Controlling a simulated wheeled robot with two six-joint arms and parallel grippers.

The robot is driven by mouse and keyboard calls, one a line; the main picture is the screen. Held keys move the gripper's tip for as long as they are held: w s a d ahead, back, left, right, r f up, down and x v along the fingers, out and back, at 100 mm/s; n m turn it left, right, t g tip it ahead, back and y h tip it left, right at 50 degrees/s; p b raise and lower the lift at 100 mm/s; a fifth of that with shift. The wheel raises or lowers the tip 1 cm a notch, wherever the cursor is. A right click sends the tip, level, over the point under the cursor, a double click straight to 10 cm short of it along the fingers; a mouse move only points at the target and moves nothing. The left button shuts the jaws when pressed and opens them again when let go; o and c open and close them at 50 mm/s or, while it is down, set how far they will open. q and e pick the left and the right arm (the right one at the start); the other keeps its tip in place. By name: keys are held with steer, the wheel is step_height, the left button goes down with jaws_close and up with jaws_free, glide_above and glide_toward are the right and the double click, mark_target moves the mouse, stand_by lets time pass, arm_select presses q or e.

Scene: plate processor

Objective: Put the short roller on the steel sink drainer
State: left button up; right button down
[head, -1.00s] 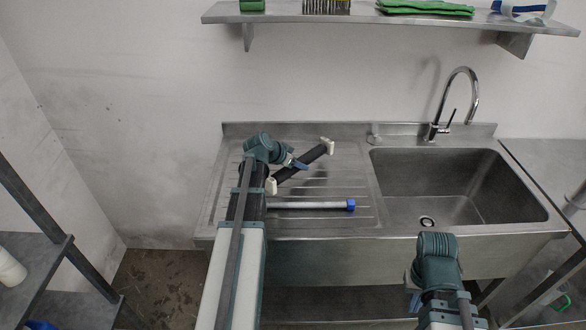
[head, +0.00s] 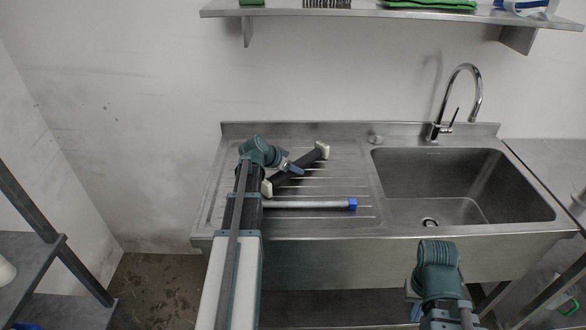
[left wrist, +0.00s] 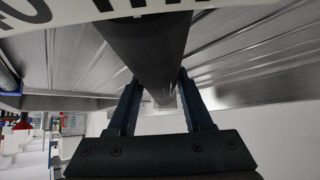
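The short roller (head: 296,172), dark with whitish end caps, lies slantwise over the ribbed steel sink drainer (head: 230,205). I cannot tell whether it touches the drainer. My left gripper (head: 295,168) is at the roller's middle. In the left wrist view, the dark roller (left wrist: 150,40) runs between the two fingers of the left gripper (left wrist: 160,97), which is shut on it. My right arm's wrist shows low in front of the sink; its fingers are mostly hidden, so their opening cannot be judged.
A silver tube with a blue end (head: 310,205) lies on the drainer, in front of the roller. The sink basin (head: 455,185) with its tap (head: 470,95) is to the right. A wall shelf (head: 400,14) is above, and a grey rack (head: 30,270) stands at the left.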

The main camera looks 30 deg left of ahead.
mark_target(277, 174)
arm_select(q)
steer(key=o, duration=0.4)
steer(key=shift+c, duration=0.2)
steer(key=shift+r+p, duration=0.3)
steer(key=p+v, duration=0.7)
steer(key=v, duration=0.3)
steer(key=shift+s+r, duration=0.1)
steer(key=shift+r, duration=0.1)
steer(key=shift+s+a+r+p, duration=0.1)
steer(key=shift+s+r+p, duration=0.3)
steer(key=shift+s+p, duration=0.2)
